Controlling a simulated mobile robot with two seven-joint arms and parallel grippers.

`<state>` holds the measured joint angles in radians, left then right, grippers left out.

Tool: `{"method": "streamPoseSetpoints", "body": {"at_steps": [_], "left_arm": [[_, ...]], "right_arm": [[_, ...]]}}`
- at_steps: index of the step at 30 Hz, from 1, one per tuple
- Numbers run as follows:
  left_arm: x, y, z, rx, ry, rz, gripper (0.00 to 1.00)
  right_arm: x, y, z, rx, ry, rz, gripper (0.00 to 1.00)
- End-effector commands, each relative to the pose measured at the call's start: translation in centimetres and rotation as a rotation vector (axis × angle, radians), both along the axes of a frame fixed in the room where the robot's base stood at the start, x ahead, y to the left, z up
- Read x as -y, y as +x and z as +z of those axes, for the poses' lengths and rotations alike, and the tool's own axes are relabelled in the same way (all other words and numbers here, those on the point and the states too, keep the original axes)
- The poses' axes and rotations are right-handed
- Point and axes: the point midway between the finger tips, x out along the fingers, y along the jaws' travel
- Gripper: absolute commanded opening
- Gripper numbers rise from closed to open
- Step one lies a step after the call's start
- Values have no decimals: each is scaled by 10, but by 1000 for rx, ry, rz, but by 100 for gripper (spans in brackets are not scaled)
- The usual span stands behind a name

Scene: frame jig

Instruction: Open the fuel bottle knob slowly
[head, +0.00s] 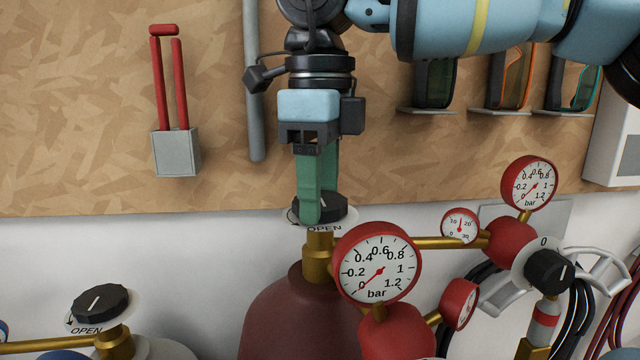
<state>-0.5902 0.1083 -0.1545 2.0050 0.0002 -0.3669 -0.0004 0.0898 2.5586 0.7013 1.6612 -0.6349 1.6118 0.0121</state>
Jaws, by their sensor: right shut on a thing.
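The fuel bottle (300,318) is dark red and stands at the lower middle of the head view, with a brass neck (320,258). Its black knob (338,207) sits on top over a white plate marked OPEN. My right gripper (312,215) points down from above, its green fingers shut on the knob. The fingers hide the left part of the knob and much of its pointer mark. A large gauge (377,268) in front of the neck has its needle near the low end. My left gripper is not in view.
A second bottle's black knob (100,303) is at the lower left. Red gauges and a black dial (549,271) crowd the right, with hoses below. A red-handled lever (176,100) and a grey pipe (254,90) are on the board behind.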

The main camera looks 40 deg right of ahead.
Motion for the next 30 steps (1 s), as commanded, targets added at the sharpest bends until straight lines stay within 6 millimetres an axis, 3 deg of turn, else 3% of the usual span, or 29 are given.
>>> {"method": "streamPoseSetpoints", "body": {"at_steps": [16,17,21,30], "left_arm": [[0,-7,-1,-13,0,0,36],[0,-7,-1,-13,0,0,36],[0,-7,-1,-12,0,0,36],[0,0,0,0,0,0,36]], "right_arm": [[0,0,2,5,1,23,33],[0,0,2,5,1,22,60],[0,0,1,3,1,22,77],[0,0,2,2,0,22,77]]}}
